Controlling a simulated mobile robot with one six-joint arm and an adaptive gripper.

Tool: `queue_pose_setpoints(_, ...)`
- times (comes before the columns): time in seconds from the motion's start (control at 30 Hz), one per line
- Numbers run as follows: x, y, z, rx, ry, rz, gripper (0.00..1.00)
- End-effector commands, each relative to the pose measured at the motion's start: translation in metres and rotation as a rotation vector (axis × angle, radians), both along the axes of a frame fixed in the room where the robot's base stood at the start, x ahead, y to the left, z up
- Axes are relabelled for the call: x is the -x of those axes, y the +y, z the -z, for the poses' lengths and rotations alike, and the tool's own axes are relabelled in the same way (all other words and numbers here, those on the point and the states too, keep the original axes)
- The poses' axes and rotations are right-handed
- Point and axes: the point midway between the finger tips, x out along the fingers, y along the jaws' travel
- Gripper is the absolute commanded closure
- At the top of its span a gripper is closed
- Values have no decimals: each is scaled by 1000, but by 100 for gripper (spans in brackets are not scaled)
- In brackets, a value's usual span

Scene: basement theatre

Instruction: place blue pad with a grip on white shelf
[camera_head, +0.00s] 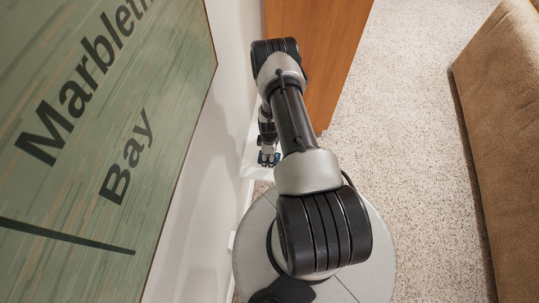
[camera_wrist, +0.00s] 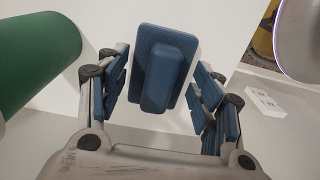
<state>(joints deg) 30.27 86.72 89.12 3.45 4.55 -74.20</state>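The blue pad with a grip (camera_wrist: 160,72) is a dark blue rounded rectangle with a raised block in its middle. In the wrist view it is between the two fingers of my gripper (camera_wrist: 161,78), with visible gaps on both sides. My gripper is open, its fingers apart and lined with blue pads. Behind the pad is a plain white surface (camera_wrist: 215,25); I cannot tell whether the pad touches it. In the head view my gripper (camera_head: 268,158) is low beside the wall, over a white surface (camera_head: 249,160) that may be the white shelf.
A green cylinder (camera_wrist: 35,55) is close at left in the wrist view. At right are a small white block (camera_wrist: 265,103), a pale round object (camera_wrist: 302,40) and a yellow item (camera_wrist: 263,42). A wooden panel (camera_head: 320,55) and brown sofa (camera_head: 505,120) flank open speckled floor (camera_head: 415,110).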

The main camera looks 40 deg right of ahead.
Motion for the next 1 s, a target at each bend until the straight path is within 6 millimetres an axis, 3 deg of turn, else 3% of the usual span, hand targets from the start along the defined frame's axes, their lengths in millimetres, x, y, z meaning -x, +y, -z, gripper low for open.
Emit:
queue_pose_setpoints(0.1, 0, 0, 0, 0, 0, 0, 29)
queue_pose_setpoints(0.53, -1, 0, -8, 1, -1, 0, 29)
queue_pose_setpoints(1.0, -1, -1, -102, 1, -2, 1, 29)
